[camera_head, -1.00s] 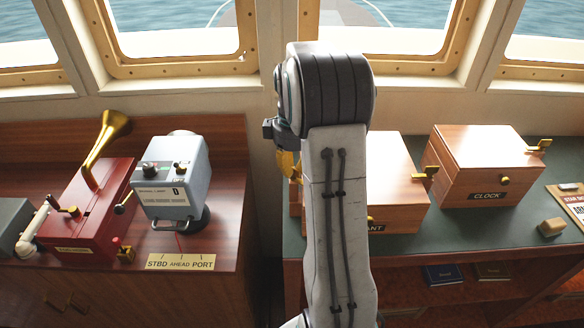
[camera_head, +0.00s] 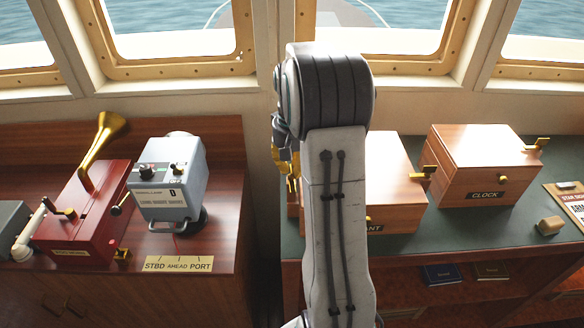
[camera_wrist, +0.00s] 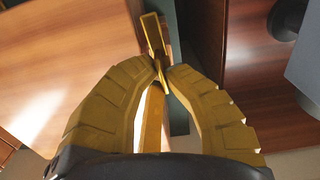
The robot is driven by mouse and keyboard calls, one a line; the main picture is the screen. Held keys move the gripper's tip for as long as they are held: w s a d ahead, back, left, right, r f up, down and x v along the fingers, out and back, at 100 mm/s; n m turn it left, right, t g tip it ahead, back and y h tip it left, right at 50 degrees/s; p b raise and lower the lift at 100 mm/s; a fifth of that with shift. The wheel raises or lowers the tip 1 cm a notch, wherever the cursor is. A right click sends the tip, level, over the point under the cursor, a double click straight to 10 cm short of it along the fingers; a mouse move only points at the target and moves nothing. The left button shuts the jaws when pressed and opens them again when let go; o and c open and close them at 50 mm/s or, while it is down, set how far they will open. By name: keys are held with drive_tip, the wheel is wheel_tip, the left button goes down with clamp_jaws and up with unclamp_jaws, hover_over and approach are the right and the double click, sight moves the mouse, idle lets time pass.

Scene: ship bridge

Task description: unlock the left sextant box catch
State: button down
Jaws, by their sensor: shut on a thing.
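The sextant box (camera_head: 393,182) is a reddish-brown wooden box on the green counter, its label mostly hidden by my arm, with only "ANT" showing. A brass catch (camera_head: 424,173) sits on its right side. My gripper (camera_head: 292,184) is at the box's left side, its yellow fingers partly hidden behind my arm. In the wrist view the box (camera_wrist: 65,60) fills the left. The left catch (camera_wrist: 152,32) is a brass lever sticking out at the box's edge. My fingertips (camera_wrist: 161,74) are closed around its lower part.
A clock box (camera_head: 480,170) stands to the right. On the left counter stand a grey instrument (camera_head: 170,180) and a red box with a brass horn (camera_head: 85,210). A gap separates the counters. Windows line the back.

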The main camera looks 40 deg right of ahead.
drive_tip(key=shift+s+f+m, duration=0.1)
drive_tip(key=shift+m, duration=0.4)
drive_tip(key=c, duration=1.3)
unclamp_jaws()
wheel_tip(320, 180, up, 12)
drive_tip(key=shift+r, duration=0.1)
